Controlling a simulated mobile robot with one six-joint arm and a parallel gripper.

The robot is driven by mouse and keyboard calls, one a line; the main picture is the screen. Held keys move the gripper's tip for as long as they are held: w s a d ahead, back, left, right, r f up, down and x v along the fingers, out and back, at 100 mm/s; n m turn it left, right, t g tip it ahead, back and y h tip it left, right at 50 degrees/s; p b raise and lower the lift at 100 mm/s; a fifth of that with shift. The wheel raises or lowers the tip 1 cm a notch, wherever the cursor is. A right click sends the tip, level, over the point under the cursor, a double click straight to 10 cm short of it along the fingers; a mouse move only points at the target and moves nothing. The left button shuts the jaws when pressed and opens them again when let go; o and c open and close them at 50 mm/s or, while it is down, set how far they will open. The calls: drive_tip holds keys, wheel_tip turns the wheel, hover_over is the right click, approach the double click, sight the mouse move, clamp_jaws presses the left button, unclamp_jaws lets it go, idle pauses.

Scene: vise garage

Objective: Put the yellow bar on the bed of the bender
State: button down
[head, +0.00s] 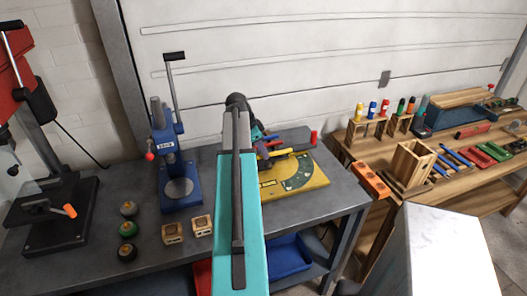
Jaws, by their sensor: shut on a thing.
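The bender (314,183) stands on the grey workbench, with a yellow base, a green curved scale and a red-tipped handle. My teal arm reaches forward over the bench from the bottom middle and hides the left part of the bender. My gripper (268,141) is small and partly hidden at the arm's far end, at the bender's back left. It is shut on the yellow bar (275,143), of which only a short piece shows. I cannot tell whether the bar touches the bender's bed.
A blue press (167,155) and a red drill press (68,205) stand to the left on the workbench (100,277). Small wooden blocks (173,233) and several round knobs (128,229) lie in front. A wooden table (455,200) at right holds racks and coloured pieces.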

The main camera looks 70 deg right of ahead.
drive_tip(key=shift+f+b, duration=0.35)
drive_tip(key=shift+f, duration=0.25)
drive_tip(key=c, duration=1.8)
unclamp_jaws()
drive_tip(key=shift+c, duration=0.2)
drive_tip(key=shift+o, duration=0.2)
drive_tip(key=shift+a+f, duration=0.1)
drive_tip(key=shift+f, duration=0.05)
drive_tip(key=shift+s+a, duration=0.1)
drive_tip(key=shift+r+p, duration=0.45)
drive_tip(key=shift+r, duration=0.2)
drive_tip(key=b+v, duration=0.3)
drive_tip(key=v, duration=0.9)
drive_tip(key=shift+r, duration=0.15)
